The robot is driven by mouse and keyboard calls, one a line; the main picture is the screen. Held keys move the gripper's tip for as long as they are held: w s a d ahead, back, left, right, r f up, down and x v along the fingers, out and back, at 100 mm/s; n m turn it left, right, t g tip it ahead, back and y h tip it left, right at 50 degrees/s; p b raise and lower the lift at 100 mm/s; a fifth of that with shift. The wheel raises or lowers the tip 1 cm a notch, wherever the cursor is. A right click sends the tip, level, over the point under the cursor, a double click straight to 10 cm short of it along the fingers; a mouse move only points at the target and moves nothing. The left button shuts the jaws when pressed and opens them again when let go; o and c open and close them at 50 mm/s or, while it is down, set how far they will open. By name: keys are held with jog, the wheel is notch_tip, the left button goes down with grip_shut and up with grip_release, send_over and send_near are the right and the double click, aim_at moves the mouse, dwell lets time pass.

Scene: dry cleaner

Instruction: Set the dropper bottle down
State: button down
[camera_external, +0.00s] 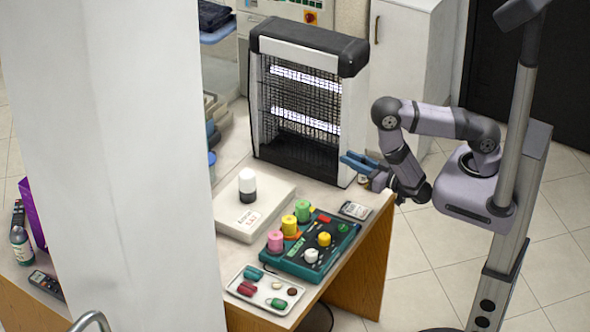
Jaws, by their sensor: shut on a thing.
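My gripper (358,163), with blue fingers, is at the right end of the counter, in front of the right foot of the black-and-white lamp unit. It is shut on the dropper bottle (363,181), of which only a small brownish and pale part shows just below the fingers. The rest of the bottle is hidden by the fingers and wrist. I cannot tell whether its base touches the counter (318,195).
The lamp unit (303,95) stands close behind my gripper. In front are a small grey device (355,210), a teal board (290,262) with coloured spools, a white tray (243,292) and a scale (240,221) with a white-and-black container. A pillar blocks the left.

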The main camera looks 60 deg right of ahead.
jog(key=shift+f, duration=0.1)
jog(key=s+d+f+m+g+h, duration=0.2)
jog(key=s+d+m+h, duration=0.1)
jog(key=h, duration=0.3)
jog(key=shift+s+d+m, duration=0.15)
jog(key=shift+d+m, duration=0.35)
jog(key=shift+d, duration=0.4)
jog(key=w+a+r+n+t+y, duration=0.2)
jog(key=w+a+n+y, duration=0.1)
jog(key=a+n+y, duration=0.1)
jog(key=shift+w+a+y, duration=0.15)
jog(key=shift+a+y, duration=0.3)
jog(key=shift+y, duration=0.55)
